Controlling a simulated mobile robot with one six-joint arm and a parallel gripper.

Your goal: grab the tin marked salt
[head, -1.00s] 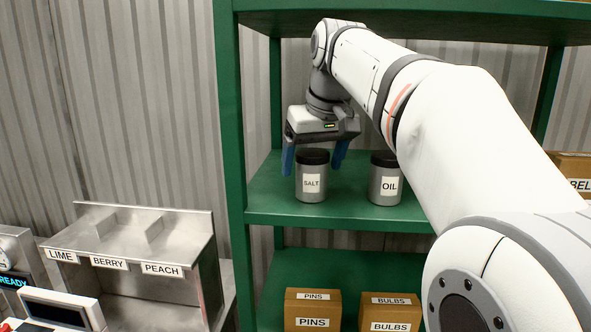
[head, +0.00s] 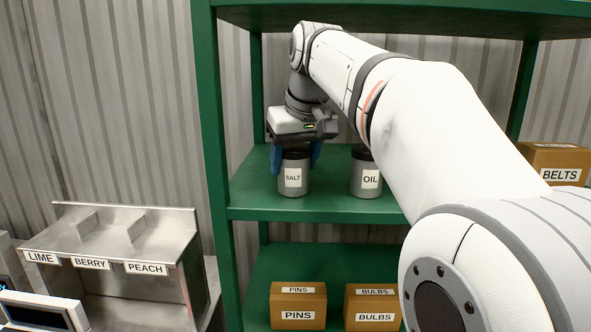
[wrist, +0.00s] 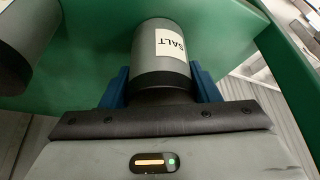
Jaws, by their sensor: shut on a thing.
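The salt tin (head: 293,178) is a grey cylinder with a dark lid and a white SALT label. It stands upright on the middle green shelf (head: 330,208) in the head view. My gripper (head: 296,158) comes down from above, its blue fingers on either side of the tin's upper part, shut on it. In the wrist view the salt tin (wrist: 165,58) sits between the two blue fingers of my gripper (wrist: 162,88), its label showing.
The oil tin (head: 366,176) stands close to the right on the same shelf. A belts box (head: 556,163) is at the far right. Pins (head: 298,298) and bulbs (head: 371,300) boxes sit below. A metal rack (head: 120,240) labelled lime, berry and peach is at the left.

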